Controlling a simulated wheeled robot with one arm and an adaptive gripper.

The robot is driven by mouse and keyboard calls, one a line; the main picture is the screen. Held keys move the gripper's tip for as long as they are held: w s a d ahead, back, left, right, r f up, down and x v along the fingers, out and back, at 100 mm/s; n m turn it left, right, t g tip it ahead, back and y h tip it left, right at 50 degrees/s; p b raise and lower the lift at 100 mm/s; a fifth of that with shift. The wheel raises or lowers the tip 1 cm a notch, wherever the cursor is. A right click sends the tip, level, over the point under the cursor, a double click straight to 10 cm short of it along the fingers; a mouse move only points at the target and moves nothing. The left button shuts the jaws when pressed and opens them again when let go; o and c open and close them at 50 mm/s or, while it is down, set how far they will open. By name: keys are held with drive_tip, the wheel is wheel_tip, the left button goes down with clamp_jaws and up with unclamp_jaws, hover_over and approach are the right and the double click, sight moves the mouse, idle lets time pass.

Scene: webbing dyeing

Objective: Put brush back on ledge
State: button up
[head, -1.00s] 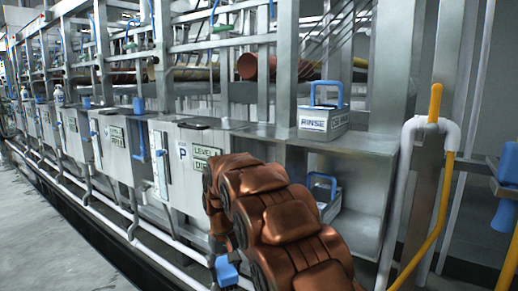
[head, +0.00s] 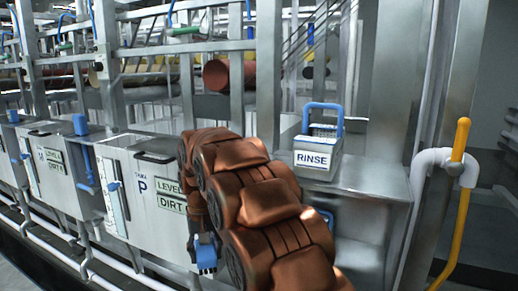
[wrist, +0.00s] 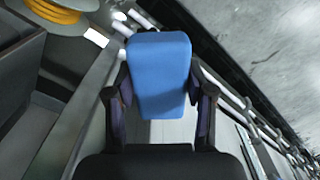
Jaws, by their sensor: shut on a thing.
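My gripper (wrist: 158,105) is shut on the blue brush (wrist: 160,65), whose broad blue block fills the space between the fingers in the wrist view. In the head view the brush (head: 207,253) hangs below the end of my copper-coloured arm, in front of the grey tanks. It is low and apart from the steel ledge (head: 372,182), which lies to the right of my arm. My arm hides part of the ledge and the tank fronts.
A RINSE caddy (head: 316,163) with a blue handle stands on the ledge. A yellow pipe (head: 456,195) with white bends stands at right. Grey tanks (head: 142,185) with blue fittings and white pipes line the left. The ledge's right part is bare.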

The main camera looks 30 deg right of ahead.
drive_tip(key=s+d+r+m+p, duration=0.35)
drive_tip(key=r+p, duration=0.35)
drive_tip(key=r, duration=0.3)
drive_tip(key=s+d+r+m+p, duration=0.25)
drive_tip(key=s+r+p, duration=0.3)
drive_tip(key=r, duration=0.35)
drive_tip(key=s+d+r+m+p, duration=0.2)
drive_tip(key=s+d+r+p, duration=0.2)
drive_tip(key=r+p, duration=0.45)
drive_tip(key=w+d+p, duration=0.1)
drive_tip(key=w+d, duration=0.1)
drive_tip(key=w, duration=0.2)
drive_tip(key=w+d+p, duration=0.1)
drive_tip(key=w+d, duration=0.2)
drive_tip(key=w, duration=0.2)
drive_tip(key=w+d+p, duration=0.1)
drive_tip(key=w+d, duration=0.1)
drive_tip(key=w, duration=0.3)
drive_tip(key=shift+d, duration=0.35)
drive_tip(key=shift+w+d, duration=0.15)
drive_tip(key=shift+w, duration=0.05)
drive_tip(key=shift+f+p, duration=0.9)
drive_tip(key=shift+f, duration=0.85)
drive_tip(key=shift+f, duration=0.1)
drive_tip(key=o, duration=1.2)
